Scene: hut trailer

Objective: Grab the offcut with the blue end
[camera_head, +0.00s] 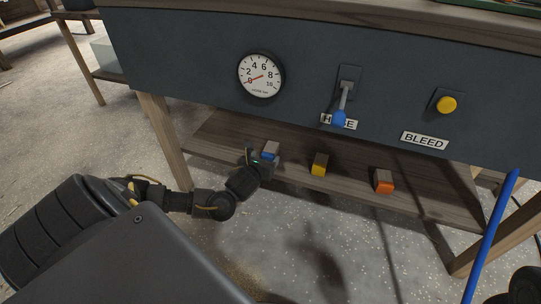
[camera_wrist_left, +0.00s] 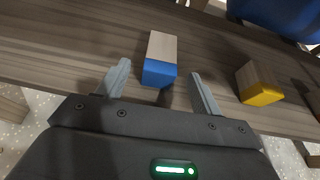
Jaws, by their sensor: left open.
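The offcut with the blue end (camera_wrist_left: 160,58) is a small wood block on the low shelf, its blue end facing my gripper. In the left wrist view it lies just ahead of and between the spread fingers of my left gripper (camera_wrist_left: 158,88), with a gap on each side. In the head view the offcut (camera_head: 270,150) shows just beyond my left gripper (camera_head: 263,160), which partly covers it. My left gripper is open and empty.
On the same shelf (camera_head: 225,140), an offcut with a yellow end (camera_head: 319,164) and one with an orange end (camera_head: 383,181) lie to the right. Above hangs a dark panel with a gauge (camera_head: 261,76), a blue-knobbed lever (camera_head: 341,105) and a yellow button (camera_head: 446,104). A blue pole (camera_head: 490,238) stands at right.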

